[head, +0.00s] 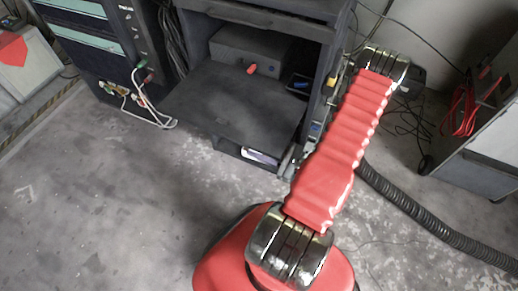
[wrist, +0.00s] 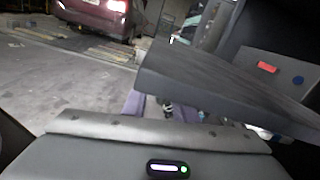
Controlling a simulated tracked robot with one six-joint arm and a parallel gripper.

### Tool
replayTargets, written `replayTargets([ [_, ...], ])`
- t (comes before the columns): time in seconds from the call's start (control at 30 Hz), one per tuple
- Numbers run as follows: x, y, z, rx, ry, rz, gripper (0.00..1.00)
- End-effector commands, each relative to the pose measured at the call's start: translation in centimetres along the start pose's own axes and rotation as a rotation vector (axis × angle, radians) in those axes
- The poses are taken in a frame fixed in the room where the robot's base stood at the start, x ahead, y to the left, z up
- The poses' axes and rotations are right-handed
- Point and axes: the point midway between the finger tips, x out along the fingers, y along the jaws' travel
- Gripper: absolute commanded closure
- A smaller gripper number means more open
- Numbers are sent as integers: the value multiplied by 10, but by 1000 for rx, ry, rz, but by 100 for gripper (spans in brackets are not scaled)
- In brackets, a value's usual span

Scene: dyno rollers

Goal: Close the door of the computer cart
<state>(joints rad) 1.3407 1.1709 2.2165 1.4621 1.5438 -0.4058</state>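The computer cart (head: 322,75) is a dark cabinet at the top middle of the head view. Its door (head: 215,112) is folded down and lies open as a flat dark panel in front of the open compartment. In the wrist view, the door (wrist: 215,85) is a thick dark slab across the middle and right. My gripper (wrist: 160,106) shows at the bottom of the wrist view as a grey body with purplish parts just beyond it, close to the slab. The slab seems to hide its tips, so contact and opening are unclear. My arm hides the gripper in the head view.
A grey box (head: 245,48) and a small red object (head: 251,69) are in the cart. Another dark cabinet (head: 95,50) with cables stands left. A grey cart (head: 490,150) and black hose (head: 430,225) are right. The floor at front left is clear.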

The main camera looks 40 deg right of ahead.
Motion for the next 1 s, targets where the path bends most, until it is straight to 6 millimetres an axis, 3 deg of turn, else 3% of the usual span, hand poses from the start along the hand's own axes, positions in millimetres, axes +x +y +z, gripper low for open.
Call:
replayTargets([
  [0.33, 0, 0, 0, 0, 0, 0, 100],
  [1.0, -2, -2, 1, 4, 1, -5, 100],
])
